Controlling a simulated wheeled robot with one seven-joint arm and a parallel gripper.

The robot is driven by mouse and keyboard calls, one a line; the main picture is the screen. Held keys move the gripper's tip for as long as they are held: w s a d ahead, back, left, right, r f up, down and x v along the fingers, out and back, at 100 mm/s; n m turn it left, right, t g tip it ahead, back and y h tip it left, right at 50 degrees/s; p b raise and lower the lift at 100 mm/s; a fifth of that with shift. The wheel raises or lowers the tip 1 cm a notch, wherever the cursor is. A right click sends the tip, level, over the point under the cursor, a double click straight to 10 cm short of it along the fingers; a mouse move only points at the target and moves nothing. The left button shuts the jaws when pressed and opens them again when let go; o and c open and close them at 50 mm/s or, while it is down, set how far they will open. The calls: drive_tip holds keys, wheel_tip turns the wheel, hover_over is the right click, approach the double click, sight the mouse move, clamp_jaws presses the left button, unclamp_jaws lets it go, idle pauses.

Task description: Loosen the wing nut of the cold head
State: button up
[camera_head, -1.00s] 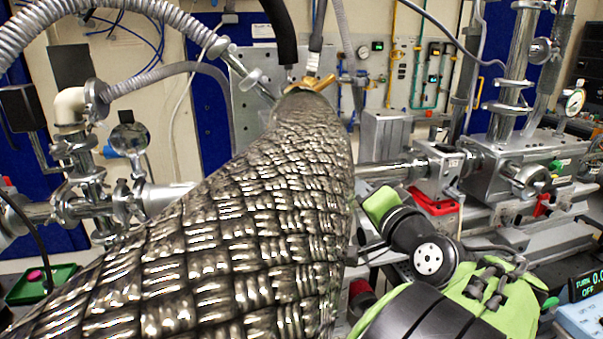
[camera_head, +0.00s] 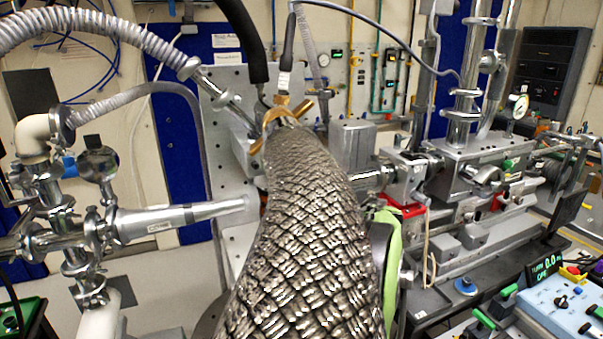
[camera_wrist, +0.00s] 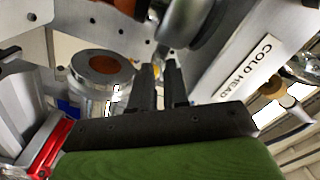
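A silver block with the label COLD HEAD (camera_wrist: 254,68) fills the upper right of the wrist view. My gripper (camera_wrist: 159,68) has two dark fingers with a narrow gap and nothing visible between them. Its tips are below a round metal part (camera_wrist: 188,20), left of the label; contact cannot be told. I cannot clearly pick out the wing nut in the wrist view. In the head view, brass clamp pieces (camera_head: 285,108) sit at the far end of a thick braided metal line (camera_head: 300,230). The braid hides my gripper there.
A copper-topped round fitting (camera_wrist: 103,64) and a red clamp (camera_wrist: 48,148) lie left of my fingers. In the head view, vacuum piping (camera_head: 180,219) stands left, a grey beamline stage (camera_head: 480,170) right, and a blue control box (camera_head: 560,300) front right.

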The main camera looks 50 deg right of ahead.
drive_tip(key=shift+w+d, duration=0.15)
drive_tip(key=shift+w, duration=0.05)
drive_tip(key=shift+c, duration=0.5)
clamp_jaws()
